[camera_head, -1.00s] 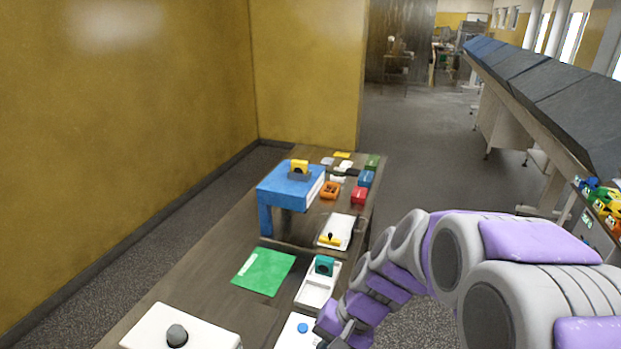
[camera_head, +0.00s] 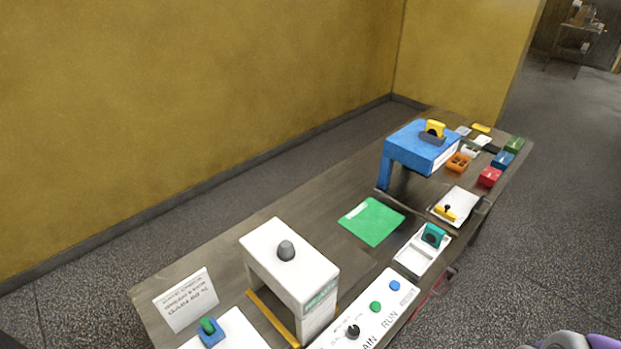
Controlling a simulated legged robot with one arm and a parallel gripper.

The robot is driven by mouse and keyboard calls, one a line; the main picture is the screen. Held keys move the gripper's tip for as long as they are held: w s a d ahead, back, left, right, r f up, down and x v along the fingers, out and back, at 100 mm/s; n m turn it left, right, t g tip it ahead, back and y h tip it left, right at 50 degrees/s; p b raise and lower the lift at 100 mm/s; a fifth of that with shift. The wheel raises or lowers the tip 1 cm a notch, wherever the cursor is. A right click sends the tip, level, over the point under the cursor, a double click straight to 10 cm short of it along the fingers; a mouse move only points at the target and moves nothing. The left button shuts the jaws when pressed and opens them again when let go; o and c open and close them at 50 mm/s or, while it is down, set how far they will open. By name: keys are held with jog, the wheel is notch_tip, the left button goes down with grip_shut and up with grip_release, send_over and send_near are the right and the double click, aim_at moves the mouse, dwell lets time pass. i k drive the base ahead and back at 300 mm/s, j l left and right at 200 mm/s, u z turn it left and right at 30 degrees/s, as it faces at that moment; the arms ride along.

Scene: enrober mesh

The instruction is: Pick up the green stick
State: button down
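A small green stick (camera_head: 207,325) stands in a blue block (camera_head: 213,338) at the near left end of the long table. The blue block rests on a white plate (camera_head: 240,330), which is cut by the bottom edge of the picture. Only a bit of my purple and grey arm shows at the bottom right corner. My gripper is out of view, so its state is hidden.
A white sign stands behind the blue block (camera_head: 186,300). A white stand with a grey knob (camera_head: 262,249) is to its right, before a button panel (camera_head: 385,318). A green sheet (camera_head: 371,221) and a blue stand (camera_head: 412,153) are farther along. Open floor lies right of the table.

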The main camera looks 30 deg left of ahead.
aim_at(207, 324)
jog(key=u, duration=2.25)
jog(key=k, duration=0.4)
jog(key=k+z, duration=0.1)
jog(key=z, duration=0.65)
jog(key=k+l+z, duration=0.1)
jog(key=z, duration=0.25)
jog(key=k+j+z, duration=0.15)
jog(key=j, duration=0.25)
jog(key=k+j+z, duration=0.15)
jog(key=j, duration=0.2)
jog(key=j+z, duration=0.1)
jog(key=j, duration=0.25)
jog(key=k+j+z, duration=0.15)
jog(key=j, duration=0.85)
